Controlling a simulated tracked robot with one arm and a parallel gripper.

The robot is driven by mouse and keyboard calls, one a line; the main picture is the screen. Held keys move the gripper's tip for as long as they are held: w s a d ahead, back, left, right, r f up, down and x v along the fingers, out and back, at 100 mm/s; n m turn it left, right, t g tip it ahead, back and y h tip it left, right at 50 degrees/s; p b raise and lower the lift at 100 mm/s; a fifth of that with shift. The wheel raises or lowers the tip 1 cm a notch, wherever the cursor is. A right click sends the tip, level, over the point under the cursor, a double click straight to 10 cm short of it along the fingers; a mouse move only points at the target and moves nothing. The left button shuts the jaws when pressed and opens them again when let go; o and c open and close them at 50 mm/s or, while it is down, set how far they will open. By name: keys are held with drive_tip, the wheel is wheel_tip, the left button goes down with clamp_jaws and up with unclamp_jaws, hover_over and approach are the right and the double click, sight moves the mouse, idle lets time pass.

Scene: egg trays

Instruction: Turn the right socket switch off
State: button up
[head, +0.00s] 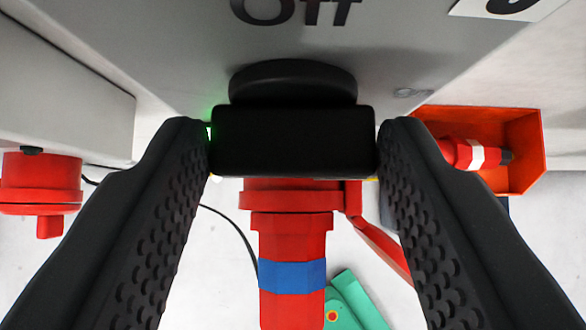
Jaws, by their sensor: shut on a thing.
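The word "Off" is printed on the box above the knob. My gripper (293,142) is shut on the bar, one black finger against each end. The bar lies level across the picture. A red plug with a blue band (292,275) hangs below, partly hidden behind the knob.
Another grey box (60,95) with a red socket (40,185) is at the left. An orange bin (525,150) holding a red plug (465,153) is at the right. A dark cable and a green item (355,300) lie below on the pale floor.

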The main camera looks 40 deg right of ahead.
sight(244, 177)
drive_tip(key=shift+f+b, duration=0.1)
drive_tip(key=shift+b, duration=0.2)
drive_tip(key=shift+c, duration=0.2)
drive_tip(key=shift+w+f+g+h+b, duration=0.1)
drive_tip(key=shift+g+h+b, duration=0.2)
drive_tip(key=shift+h, duration=0.1)
drive_tip(key=n+h+b, duration=0.1)
drive_tip(key=g+h+b, duration=0.1)
drive_tip(key=b, duration=0.1)
drive_tip(key=shift+w+a+f+n, duration=0.1)
drive_tip(key=shift+w+a+n, duration=0.1)
drive_tip(key=shift+a+n, duration=0.15)
drive_tip(key=n+h+b, duration=0.1)
drive_tip(key=n+g+h+b, duration=0.1)
drive_tip(key=h, duration=0.1)
drive_tip(key=shift+w+a+f+g, duration=0.2)
drive_tip(key=shift+a+g, duration=0.1)
drive_tip(key=shift+a, duration=0.05)
drive_tip(key=n+h, duration=0.2)
drive_tip(key=f+n+h, duration=0.1)
drive_tip(key=h, duration=0.1)
drive_tip(key=shift+w+a+g, duration=0.15)
drive_tip(key=shift+a+g, duration=0.1)
drive_tip(key=shift+g, duration=0.15)
drive_tip(key=shift+f+n+h, duration=0.2)
drive_tip(key=shift+n+h, duration=0.4)
drive_tip(key=shift+h, duration=0.05)
drive_tip(key=shift+f+n+h, duration=0.15)
drive_tip(key=shift+n+h, duration=0.4)
drive_tip(key=shift+h, duration=0.1)
